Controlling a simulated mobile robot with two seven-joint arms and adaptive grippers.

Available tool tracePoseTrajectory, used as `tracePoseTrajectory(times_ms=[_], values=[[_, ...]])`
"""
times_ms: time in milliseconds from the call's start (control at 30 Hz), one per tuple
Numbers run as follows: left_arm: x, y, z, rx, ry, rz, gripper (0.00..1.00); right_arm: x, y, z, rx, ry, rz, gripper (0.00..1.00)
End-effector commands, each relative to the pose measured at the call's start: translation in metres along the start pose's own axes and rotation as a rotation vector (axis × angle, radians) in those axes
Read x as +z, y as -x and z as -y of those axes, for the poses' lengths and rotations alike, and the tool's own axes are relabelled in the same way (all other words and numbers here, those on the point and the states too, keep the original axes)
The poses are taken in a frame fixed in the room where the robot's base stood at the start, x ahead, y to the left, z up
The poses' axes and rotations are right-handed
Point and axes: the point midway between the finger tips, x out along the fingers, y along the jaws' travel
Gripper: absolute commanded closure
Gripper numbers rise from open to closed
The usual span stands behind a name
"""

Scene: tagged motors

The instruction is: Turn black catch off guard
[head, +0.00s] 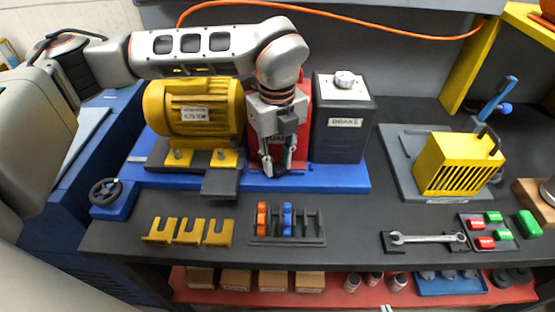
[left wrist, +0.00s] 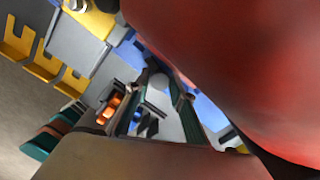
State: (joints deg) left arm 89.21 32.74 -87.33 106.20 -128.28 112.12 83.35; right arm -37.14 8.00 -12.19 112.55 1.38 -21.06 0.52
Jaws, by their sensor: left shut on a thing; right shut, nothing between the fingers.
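The red guard (head: 303,106) stands between the yellow motor (head: 195,112) and the black brake box (head: 341,130) on a blue base. My left gripper (head: 277,168) reaches down in front of the guard, fingers pointing down at its lower front edge. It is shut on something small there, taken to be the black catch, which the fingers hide. In the left wrist view the guard (left wrist: 250,60) fills the upper right. The two fingers (left wrist: 158,118) show at the middle, and the catch cannot be made out between them. My right gripper is not in view.
Yellow forked pieces (head: 188,232) and a rack (head: 287,240) with orange and blue parts lie in front. A yellow vented box (head: 458,163), a wrench (head: 427,238) and a tag tray (head: 488,232) are on the right.

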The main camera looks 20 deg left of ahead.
Motion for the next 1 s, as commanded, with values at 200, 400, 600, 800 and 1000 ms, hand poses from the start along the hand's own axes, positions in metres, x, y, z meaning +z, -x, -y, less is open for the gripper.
tracePoseTrajectory(times_ms=[200, 400, 600, 800, 1000], values=[[0.0004, 0.0008, 0.0001, -0.002, 0.143, 0.001, 0.99, 0.0012, -0.0003, 0.0002, 0.0, 0.0, 0.001, 1.0], [0.0006, 0.0009, 0.0002, -0.003, 0.224, 0.001, 0.99, 0.0029, -0.0006, 0.0005, -0.001, 0.0, 0.004, 1.0], [0.0006, 0.0009, 0.0, -0.003, 0.262, 0.001, 0.99, 0.0041, -0.0007, 0.0006, -0.001, 0.0, 0.006, 1.0], [0.0006, 0.0009, -0.0001, -0.002, 0.271, 0.001, 0.98, 0.0041, -0.0007, 0.0006, -0.001, 0.0, 0.006, 1.0], [0.0005, 0.0009, -0.0001, -0.002, 0.27, 0.001, 0.99, 0.004, -0.0007, 0.0006, -0.001, 0.0, 0.006, 1.0]])
